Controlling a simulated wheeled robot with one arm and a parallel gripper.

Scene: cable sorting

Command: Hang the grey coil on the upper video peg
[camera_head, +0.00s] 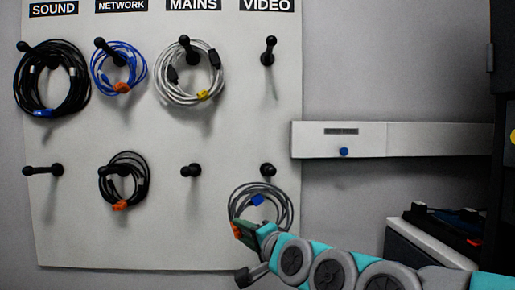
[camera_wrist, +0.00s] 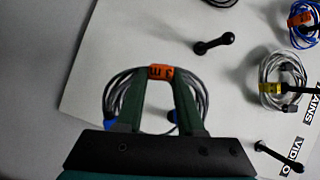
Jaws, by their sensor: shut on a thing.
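The grey coil (camera_head: 287,208), with blue connectors and an orange tag, is in front of the board's lower right, just below the lower video peg (camera_head: 268,170). My gripper (camera_head: 245,232) is shut on its lower left edge, at the tag. In the wrist view the coil (camera_wrist: 203,98) spreads around my gripper's fingers (camera_wrist: 160,82), with the orange tag (camera_wrist: 172,73) between the tips. The upper video peg (camera_head: 268,50) is bare, well above the coil; it also shows at lower right in the wrist view (camera_wrist: 278,160). The lower video peg is not visible there.
A white coil (camera_head: 160,88) hangs on the upper mains peg, left of the upper video peg. The lower mains peg (camera_head: 191,171) is bare. A rail (camera_head: 410,139) with a blue knob juts right of the board. A dark-topped box (camera_head: 430,245) stands at lower right.

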